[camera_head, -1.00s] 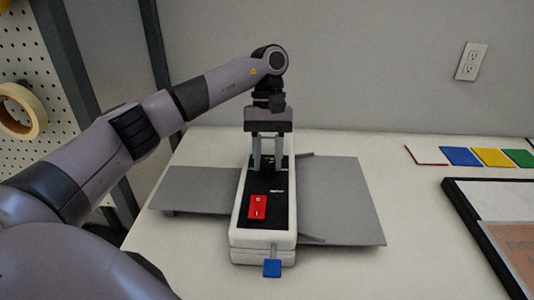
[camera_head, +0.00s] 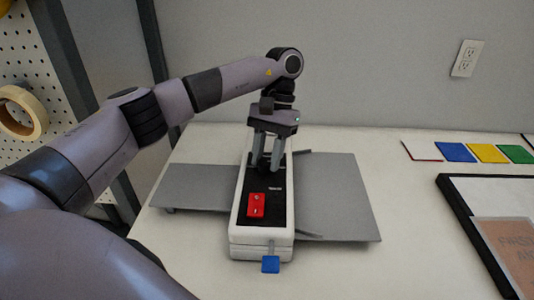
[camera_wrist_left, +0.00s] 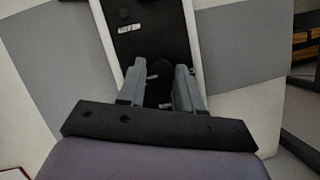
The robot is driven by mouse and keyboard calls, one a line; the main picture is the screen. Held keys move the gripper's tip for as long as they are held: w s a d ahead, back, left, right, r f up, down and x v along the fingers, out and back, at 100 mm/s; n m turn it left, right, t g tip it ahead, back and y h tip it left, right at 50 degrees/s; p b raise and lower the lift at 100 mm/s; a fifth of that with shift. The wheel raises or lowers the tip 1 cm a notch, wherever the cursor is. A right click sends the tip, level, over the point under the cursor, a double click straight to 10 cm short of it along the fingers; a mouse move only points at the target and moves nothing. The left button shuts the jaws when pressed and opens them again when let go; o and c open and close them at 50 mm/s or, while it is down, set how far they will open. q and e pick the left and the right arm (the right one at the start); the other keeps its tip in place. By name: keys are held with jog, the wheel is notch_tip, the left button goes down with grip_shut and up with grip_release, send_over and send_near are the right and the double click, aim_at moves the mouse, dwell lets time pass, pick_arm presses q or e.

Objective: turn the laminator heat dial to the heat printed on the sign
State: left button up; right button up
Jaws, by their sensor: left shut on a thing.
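The laminator (camera_head: 236,222) is a narrow white body with a black top panel, standing on the table. My left gripper (camera_head: 265,168) points down onto the far part of that panel, its fingers shut on the heat dial. In the left wrist view the dark round dial (camera_wrist_left: 157,84) shows between the two grey fingers (camera_wrist_left: 158,72), partly hidden by them. Its markings cannot be read. An orange card with print (camera_head: 508,250) lies in a black frame at the right, cut off by the picture edge; I cannot tell whether it is the sign. My right gripper is out of view.
A red rocker switch (camera_head: 256,205) sits on the near panel, and a blue-tipped lever (camera_head: 270,264) sticks out in front. Grey trays (camera_head: 340,195) spread to both sides. Coloured cards (camera_head: 488,153) lie at the back right. The table's front is clear.

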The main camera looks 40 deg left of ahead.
pick_arm(q)
jog(key=o, duration=1)
jog(key=p+v, duration=0.2)
jog(key=v, duration=0.4)
jog(key=shift+w+r, duration=0.1)
jog(key=shift+r, duration=0.1)
jog(key=shift+w+r, duration=0.15)
jog(key=shift+r, duration=0.15)
